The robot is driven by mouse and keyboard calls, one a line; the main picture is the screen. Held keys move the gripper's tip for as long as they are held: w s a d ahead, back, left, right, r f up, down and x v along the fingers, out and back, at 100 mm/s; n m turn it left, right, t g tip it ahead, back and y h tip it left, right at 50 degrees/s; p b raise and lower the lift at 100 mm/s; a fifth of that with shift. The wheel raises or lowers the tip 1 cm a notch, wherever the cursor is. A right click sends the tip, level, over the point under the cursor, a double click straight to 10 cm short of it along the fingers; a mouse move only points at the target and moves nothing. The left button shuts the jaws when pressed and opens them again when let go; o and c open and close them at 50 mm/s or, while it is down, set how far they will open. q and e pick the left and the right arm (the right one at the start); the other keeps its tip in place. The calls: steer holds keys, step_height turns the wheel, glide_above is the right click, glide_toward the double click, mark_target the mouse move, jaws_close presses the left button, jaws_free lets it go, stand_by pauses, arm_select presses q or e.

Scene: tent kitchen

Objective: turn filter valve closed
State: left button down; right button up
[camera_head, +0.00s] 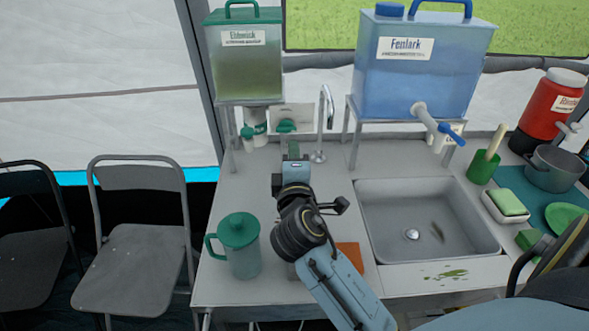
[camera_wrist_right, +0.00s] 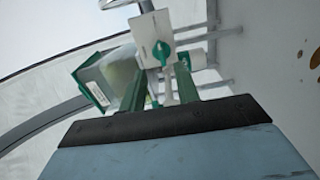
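The filter valve is a green knob (camera_head: 287,126) on a white panel below and right of the green-lidded tank (camera_head: 247,60). In the right wrist view the knob (camera_wrist_right: 161,52) sits on its white panel (camera_wrist_right: 148,28), ahead of my fingers. My right gripper (camera_head: 292,150) is just in front of the panel and points at it. In the right wrist view its two green fingers (camera_wrist_right: 158,88) stand apart with nothing between them, and the knob looks beyond the tips. I cannot tell the knob's exact angle.
A tall metal faucet (camera_head: 327,112) stands close right of the panel. A blue tank (camera_head: 420,70) stands above the sink (camera_head: 428,200). A green-lidded pitcher (camera_head: 240,250) is left of my right arm. An orange cloth-like square (camera_head: 351,256) lies by the arm.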

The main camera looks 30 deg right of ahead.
steer(key=v, duration=0.4)
steer(key=shift+s+a, duration=0.1)
stand_by(0.4)
